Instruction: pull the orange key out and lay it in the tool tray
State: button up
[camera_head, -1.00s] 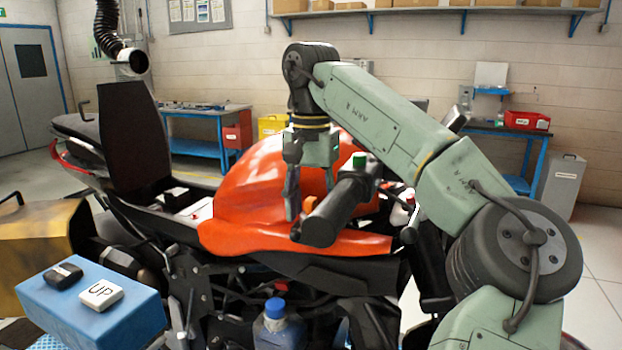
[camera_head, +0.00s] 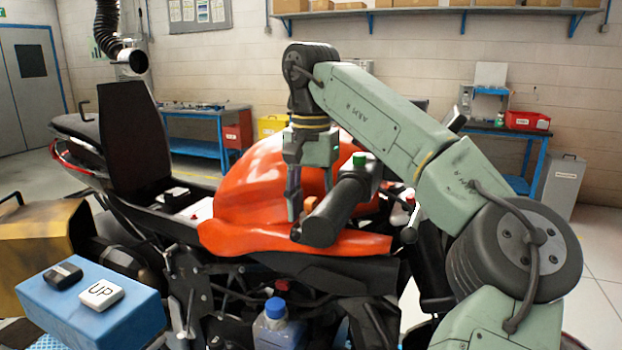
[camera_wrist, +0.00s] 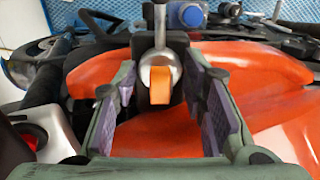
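The orange key (camera_wrist: 160,85) sits in a round metal lock (camera_wrist: 158,66) in the wrist view, its orange head facing the camera. My gripper (camera_wrist: 161,72) is open, with one purple-padded finger on each side of the key and a visible gap to each. In the head view my gripper (camera_head: 298,198) points down beside the orange tank of the motorcycle, behind the black handlebar grip. I cannot make out the tool tray for certain in either view.
The black handlebar grip (camera_head: 340,205) with a green-topped part stands close to my fingers. The orange tank (camera_head: 258,195) lies left of them. A blue block (camera_head: 90,310) with an "UP" label is at lower left. A blue-capped bottle (camera_head: 277,328) stands low in front.

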jog(key=o, duration=0.6)
